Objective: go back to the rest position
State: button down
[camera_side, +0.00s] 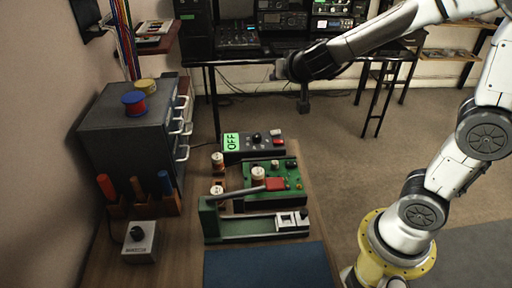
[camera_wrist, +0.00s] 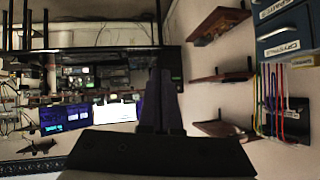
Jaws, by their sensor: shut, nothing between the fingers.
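My gripper (camera_side: 283,70) is high above the far end of the workbench in the side view, held out to the left by my white arm. It is shut and empty, and touches nothing. In the wrist view its dark fingers (camera_wrist: 160,100) are together, pointing at the far wall and shelves.
A grey drawer cabinet (camera_side: 125,125) with blue and yellow spools stands at the left. A small grey knob box (camera_side: 139,242) and a tool rack (camera_side: 145,207) are in front of it. A blue mat (camera_side: 265,266) lies at the near edge. Radio equipment (camera_side: 283,20) fills the back desk. Air around my gripper is clear.

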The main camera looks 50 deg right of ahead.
jog(key=s+a+r+n+t+y, duration=0.2)
jog(key=a+r+n+t+y, duration=0.15)
jog(key=r, duration=0.45)
jog(key=s+a+r+n+y, duration=0.2)
jog(key=s+a+n+y, duration=0.2)
jog(key=s+a, duration=0.35)
jog(key=s+d+f+g+h, duration=0.1)
jog(key=s+d+f+g, duration=0.2)
jog(key=s+f+g, duration=0.4)
jog(key=s+f, duration=0.4)
jog(key=s, duration=0.4)
jog(key=shift+d+f+n+g+h, duration=0.15)
jog(key=shift+f+n+g+h, duration=0.05)
jog(key=shift+n+g+h, duration=0.15)
